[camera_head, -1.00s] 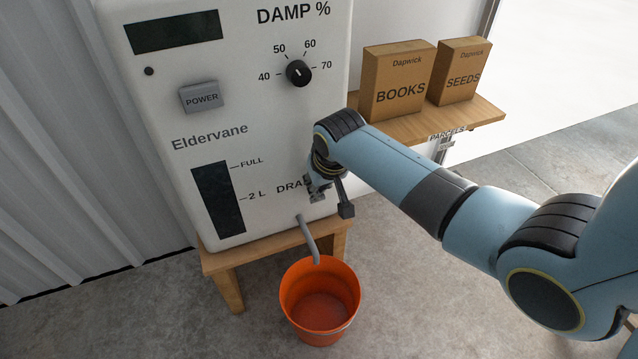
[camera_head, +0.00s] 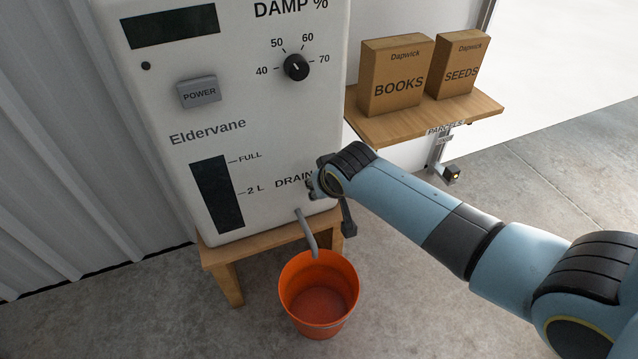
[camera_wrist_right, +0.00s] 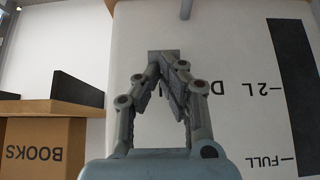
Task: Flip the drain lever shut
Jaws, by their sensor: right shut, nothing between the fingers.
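The white Eldervane machine (camera_head: 240,110) shows its DRAIN label (camera_head: 292,181) at the lower right of its front. My right gripper (camera_head: 313,186) is at the right end of that label, mostly hidden behind my wrist. In the right wrist view my right gripper (camera_wrist_right: 166,68) is shut with nothing between its fingers. A small grey block, which looks like the drain lever (camera_wrist_right: 163,54), is right at the fingertips. I cannot tell whether they touch, or how the lever is set. A grey drain spout (camera_head: 306,233) reaches down toward an orange bucket (camera_head: 319,326). My left gripper is not in view.
The machine stands on a wooden stool (camera_head: 222,258). A wooden shelf (camera_head: 455,118) at its right holds a BOOKS box (camera_head: 396,80) and a SEEDS box (camera_head: 460,68). The POWER button (camera_head: 199,92) and a dial (camera_head: 296,67) are higher up. The floor beside the bucket is clear.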

